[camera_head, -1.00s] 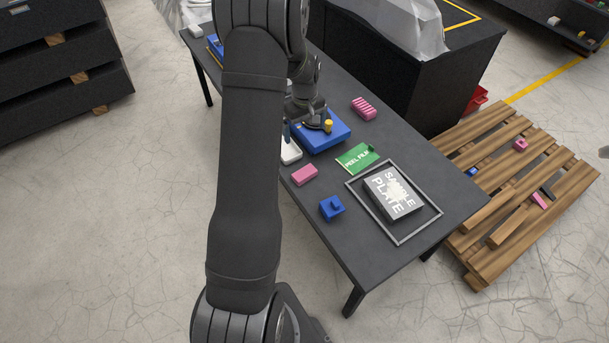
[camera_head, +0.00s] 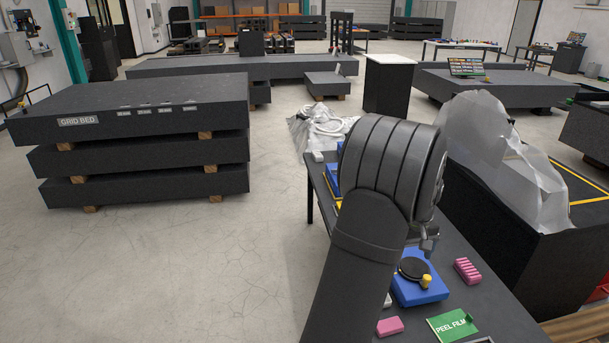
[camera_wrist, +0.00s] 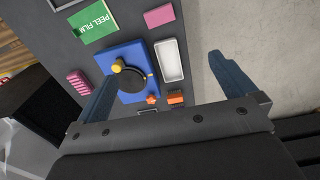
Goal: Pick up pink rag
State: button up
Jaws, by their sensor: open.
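Two pink things lie on the dark table (camera_head: 480,310). One is a ridged pink piece (camera_head: 468,270) right of the blue box, also in the wrist view at the left (camera_wrist: 78,83). The other is a plain pink block (camera_head: 390,326), at the top of the wrist view (camera_wrist: 158,17). I cannot tell for sure which is the rag. My gripper (camera_wrist: 163,68) is open and empty, its fingers spread above the table, apart from both pink things. In the head view my arm hides most of the gripper.
A blue box (camera_wrist: 130,55) with a black disc and yellow knob sits below the fingers. A white tray (camera_wrist: 169,61), small orange items (camera_wrist: 175,98) and a green PEEL FILM card (camera_wrist: 92,20) lie near. A black plastic-draped bed (camera_head: 540,250) borders the table.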

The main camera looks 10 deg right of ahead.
jog(key=c, duration=0.6)
jog(key=shift+c, duration=0.2)
jog(key=a+f+n+h, duration=0.2)
jog(key=a+f+n, duration=0.2)
jog(key=f+n, duration=0.5)
jog(key=a+f+n+h, duration=0.2)
jog(key=a+f+n, duration=0.1)
jog(key=f+n, duration=0.6)
jog(key=shift+n+h, duration=0.3)
jog(key=shift+n, duration=0.2)
jog(key=x, duration=1.5)
jog(key=shift+w+d, duration=0.15)
jog(key=shift+d, duration=0.2)
jog(key=shift+f, duration=0.2)
jog(key=c, duration=1.1)
